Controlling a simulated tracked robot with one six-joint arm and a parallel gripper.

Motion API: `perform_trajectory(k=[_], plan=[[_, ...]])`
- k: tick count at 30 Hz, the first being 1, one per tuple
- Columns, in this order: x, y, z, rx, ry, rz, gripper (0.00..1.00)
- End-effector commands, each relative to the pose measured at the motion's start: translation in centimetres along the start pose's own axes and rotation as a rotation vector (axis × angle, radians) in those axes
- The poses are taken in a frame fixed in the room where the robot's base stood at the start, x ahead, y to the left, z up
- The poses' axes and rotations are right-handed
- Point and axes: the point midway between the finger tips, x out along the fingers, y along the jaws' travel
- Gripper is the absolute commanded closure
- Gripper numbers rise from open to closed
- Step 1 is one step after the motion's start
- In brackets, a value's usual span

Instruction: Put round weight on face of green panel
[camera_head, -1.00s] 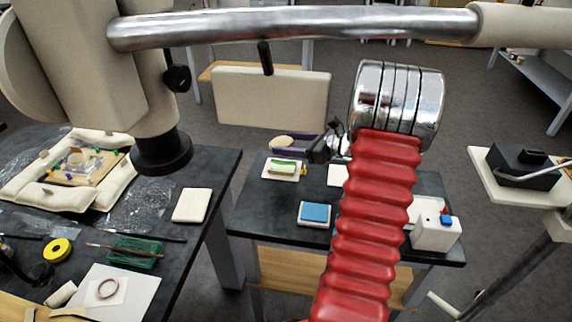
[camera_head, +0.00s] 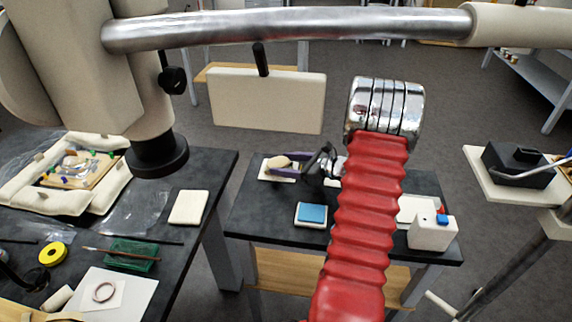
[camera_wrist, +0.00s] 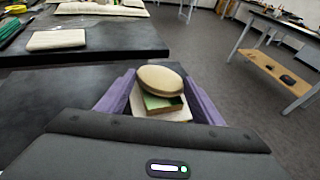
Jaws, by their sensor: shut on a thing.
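The round weight (camera_wrist: 160,79), a beige flattened disc, sits between the purple fingers of my gripper (camera_head: 296,162); it also shows in the head view (camera_head: 279,161). My gripper is shut on it. The green panel (camera_wrist: 163,103) lies on a pale square pad (camera_wrist: 146,113) directly under the weight. In the wrist view the weight covers the panel's far part, and its near face and edge show. In the head view the weight and a finger hide the green, and only the pad's edge (camera_head: 268,175) shows. I cannot tell whether weight and panel touch.
The dark table (camera_head: 255,212) also bears a blue-topped pad (camera_head: 312,214) and a white box (camera_head: 433,233) with a blue button. My red ribbed arm crosses above its middle. A cluttered dark bench (camera_head: 205,235) stands at left, with a floor gap between.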

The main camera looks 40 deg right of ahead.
Motion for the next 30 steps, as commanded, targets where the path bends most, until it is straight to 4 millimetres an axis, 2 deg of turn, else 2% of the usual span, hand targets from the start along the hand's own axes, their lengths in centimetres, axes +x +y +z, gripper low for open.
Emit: perform_trajectory(k=[11, 12, 20, 30], plan=[[0.16, 0.01, -0.28, -0.001, -0.001, 0.001, 0.71], [0.19, 0.03, -0.39, 0.000, 0.000, 0.001, 0.39], [0.19, 0.04, -0.35, -0.001, 0.000, 0.001, 0.21], [0.11, 0.04, -0.14, -0.001, 0.000, 0.001, 0.20]])
